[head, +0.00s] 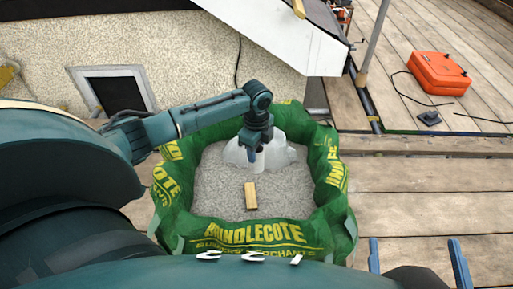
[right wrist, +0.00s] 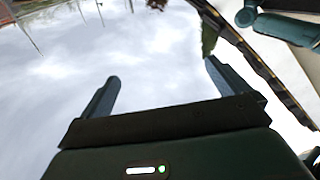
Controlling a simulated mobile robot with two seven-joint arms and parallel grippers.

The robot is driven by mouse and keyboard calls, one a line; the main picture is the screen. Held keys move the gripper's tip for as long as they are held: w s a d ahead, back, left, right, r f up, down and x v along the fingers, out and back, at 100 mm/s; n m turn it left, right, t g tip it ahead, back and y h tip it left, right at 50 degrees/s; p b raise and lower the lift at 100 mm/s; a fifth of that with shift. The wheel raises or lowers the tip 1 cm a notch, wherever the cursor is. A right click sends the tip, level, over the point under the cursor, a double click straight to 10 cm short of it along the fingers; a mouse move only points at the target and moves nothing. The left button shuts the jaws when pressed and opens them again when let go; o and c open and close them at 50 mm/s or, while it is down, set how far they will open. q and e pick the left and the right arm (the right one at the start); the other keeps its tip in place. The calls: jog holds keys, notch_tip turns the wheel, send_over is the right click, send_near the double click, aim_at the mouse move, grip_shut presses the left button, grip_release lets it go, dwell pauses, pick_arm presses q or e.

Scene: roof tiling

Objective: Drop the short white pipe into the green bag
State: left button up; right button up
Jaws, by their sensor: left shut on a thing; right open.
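The green bag (head: 333,216) with yellow lettering stands open in the middle of the head view, with grey gravel-like fill inside. My left gripper (head: 257,147) points down over the inside of the bag and is shut on the short white pipe (head: 258,163). Only a small pale end of the pipe shows below the jaws; the rest is hidden by the gripper. I cannot tell whether it touches the fill. My right gripper (head: 417,256) is open and empty at the lower right; its two fingers also show in the right wrist view (right wrist: 162,72).
A white lump (head: 284,153) and a small wooden block (head: 250,195) lie on the fill in the bag. Wooden planks lie to the right, with an orange case (head: 438,73) and a cable. A rendered wall with a dark window (head: 118,92) stands behind.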

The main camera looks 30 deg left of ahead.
aim_at(258, 167)
pick_arm(q)
jog(key=shift+f+b, duration=0.4)
jog(key=shift+f, duration=0.15)
notch_tip(258, 167, down, 4)
jog(key=b, duration=0.4)
jog(key=shift+b, duration=0.3)
jog(key=shift+f+b, duration=0.45)
jog(key=shift+b, duration=0.2)
pick_arm(e)
jog(key=shift+w+a+r+m+t+y, duration=0.4)
jog(key=shift+a+r+t+y, duration=0.15)
jog(key=shift+y, duration=0.25)
pick_arm(q)
jog(key=o, duration=1)
jog(key=shift+o, duration=0.2)
jog(key=shift+r, duration=0.1)
